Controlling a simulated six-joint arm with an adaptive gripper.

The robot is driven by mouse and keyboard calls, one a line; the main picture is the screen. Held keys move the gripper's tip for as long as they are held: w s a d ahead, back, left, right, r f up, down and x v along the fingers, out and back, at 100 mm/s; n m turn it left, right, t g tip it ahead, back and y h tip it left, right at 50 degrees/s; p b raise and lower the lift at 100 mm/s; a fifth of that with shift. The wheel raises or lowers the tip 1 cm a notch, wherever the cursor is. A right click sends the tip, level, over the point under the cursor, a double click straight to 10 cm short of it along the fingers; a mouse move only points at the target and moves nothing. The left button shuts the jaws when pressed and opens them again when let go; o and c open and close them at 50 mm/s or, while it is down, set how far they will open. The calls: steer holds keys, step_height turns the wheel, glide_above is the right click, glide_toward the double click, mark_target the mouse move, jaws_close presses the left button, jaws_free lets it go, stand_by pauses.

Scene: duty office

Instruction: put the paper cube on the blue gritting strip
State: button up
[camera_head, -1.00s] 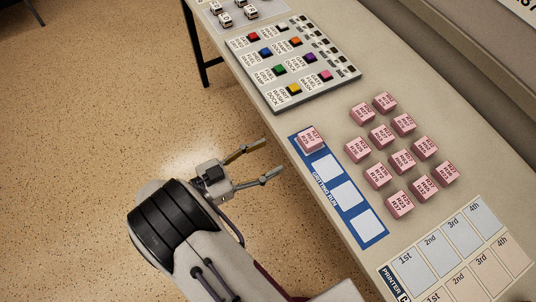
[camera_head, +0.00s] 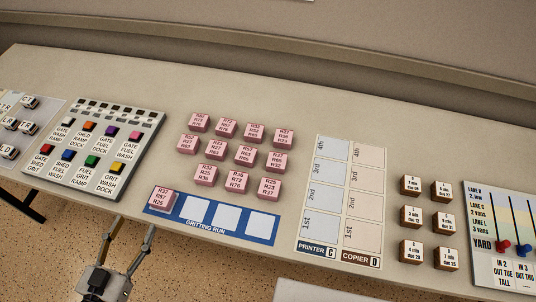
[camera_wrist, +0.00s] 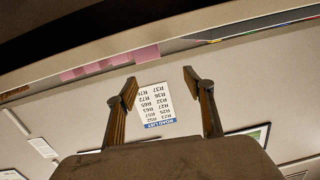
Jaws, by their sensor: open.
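The blue gritting strip (camera_head: 236,237) lies along the table's front edge, with several white squares. One pink paper cube (camera_head: 160,199) with printed codes sits on its leftmost square; the three squares to the right are bare. Several more pink paper cubes (camera_head: 245,154) stand in rows behind the strip. My gripper (camera_head: 135,225) is open and empty at the front edge, just below the strip's left end. In the wrist view its two spread fingers (camera_wrist: 161,78) have nothing between them; pink cube sides (camera_wrist: 110,63) show along the table edge beyond.
A button panel (camera_head: 128,151) is to the left. Right of the strip lies a printer and copier board (camera_head: 335,205), then brown blocks (camera_head: 411,216) and a yard board (camera_head: 483,250). In the wrist view a road list sheet (camera_wrist: 157,106) appears upside down behind the fingers.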

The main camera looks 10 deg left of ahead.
steer(key=w+a+r+g+y, duration=0.2)
steer(key=w+r, duration=0.5)
steer(key=w, duration=0.3)
steer(key=w+a+r+g+y, duration=0.1)
steer(key=w+a+r+y, duration=0.1)
steer(key=w+r, duration=0.65)
steer(key=w+d+r+g+y, duration=0.3)
steer(key=w+d+r, duration=1)
steer(key=r, duration=0.1)
steer(key=s+d+r+n+g+h, duration=0.1)
steer(key=s+d+r, duration=0.1)
steer(key=d, duration=1)
steer(key=s+d+r+n+g+h, duration=0.1)
steer(key=s+d+r, duration=0.15)
steer(key=d, duration=0.85)
steer(key=s+d+f+m+g+h, duration=0.1)
steer(key=s+d+f+h, duration=0.2)
steer(key=s+d, duration=0.6)
steer(key=s+d+f+m+g+h, duration=0.1)
steer(key=s+d+f+g+h, duration=0.1)
steer(key=s+d+f, duration=0.3)
steer(key=s+d, duration=0.4)
steer(key=d, duration=0.6)
steer(key=shift+s+h, duration=0.4)
